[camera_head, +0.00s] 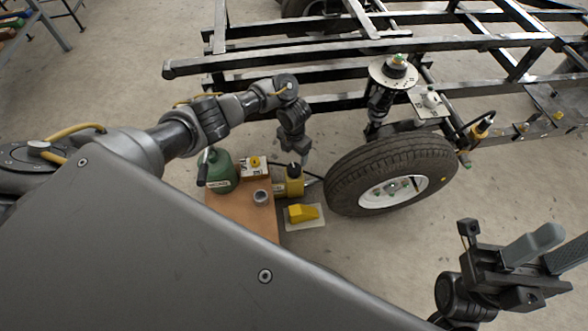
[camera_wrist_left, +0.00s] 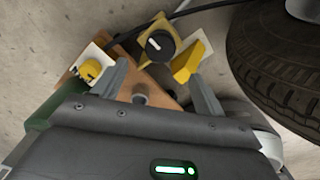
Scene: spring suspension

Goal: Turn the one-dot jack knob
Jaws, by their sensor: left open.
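A yellow jack body (camera_head: 281,188) stands at the right edge of a wooden board, with a dark knob (camera_head: 293,171) on top. In the left wrist view the dark knob (camera_wrist_left: 158,45) bears a white pointer line. A white box (camera_head: 254,167) with a yellow knob (camera_wrist_left: 90,69) is to its left. Dots on either knob are too small to tell. My left gripper (camera_head: 303,157) is open above the board, near the dark knob; its fingers (camera_wrist_left: 160,90) show apart with no knob between them. My right gripper (camera_head: 547,250) is open and empty at the lower right.
The wooden board (camera_head: 260,223) also holds a green can (camera_head: 221,172) and a grey cup (camera_head: 260,197). A yellow wedge (camera_head: 302,213) lies on a pale plate beside it. A tyre (camera_head: 347,173) stands close to the right. A black frame (camera_head: 330,47) spans the back.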

